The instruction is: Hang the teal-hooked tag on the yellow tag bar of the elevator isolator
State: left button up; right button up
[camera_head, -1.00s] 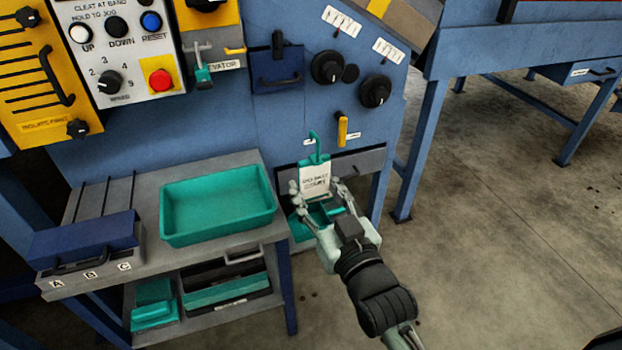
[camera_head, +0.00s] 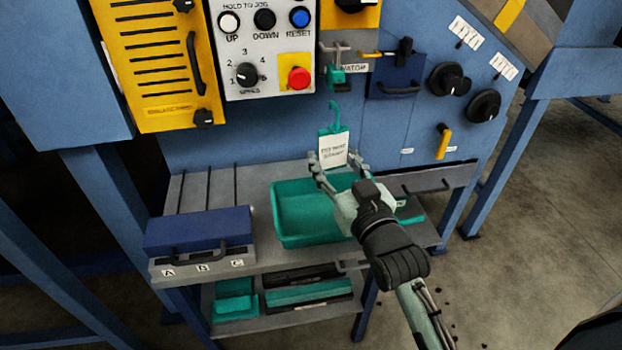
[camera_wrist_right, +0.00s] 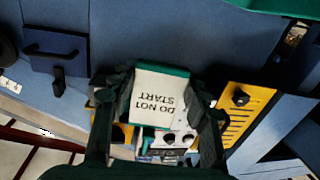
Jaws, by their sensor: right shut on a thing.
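My right gripper (camera_head: 334,162) is shut on the white tag (camera_head: 334,148), which has a teal top edge and a teal hook (camera_head: 334,118) pointing up. The tag is upright above the teal tray, below the isolator. In the right wrist view the tag (camera_wrist_right: 157,98) appears upside down between the fingers and reads "DO NOT START". The elevator isolator (camera_head: 337,50) has a grey handle with a teal part hanging under it. The short yellow tag bar (camera_head: 371,53) is beside it on the right. The hook is below and left of the bar, apart from it. My left gripper is not in view.
A teal tray (camera_head: 290,236) and a blue lidded box (camera_head: 198,228) stand on the grey bench. A blue box with a handle (camera_head: 396,80) projects right of the isolator, close to the bar. Push-button controls (camera_head: 262,50) are to its left. Black knobs (camera_head: 448,78) are farther right.

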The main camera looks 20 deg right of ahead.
jog(key=w+d+r+m+h, duration=0.25)
jog(key=d+r, duration=0.35)
jog(key=d, duration=0.5)
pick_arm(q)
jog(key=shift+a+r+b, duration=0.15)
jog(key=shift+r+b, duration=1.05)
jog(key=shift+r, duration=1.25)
pick_arm(e)
jog(key=w+d+f, duration=0.1)
jog(key=w, duration=0.5)
jog(key=shift+f+g, duration=0.25)
jog(key=shift+g, duration=0.05)
jog(key=shift+w+n, duration=0.1)
jog(key=shift+n, duration=0.15)
jog(key=o, duration=1.2)
jog(key=shift+c, duration=0.2)
jog(key=v, duration=1.2)
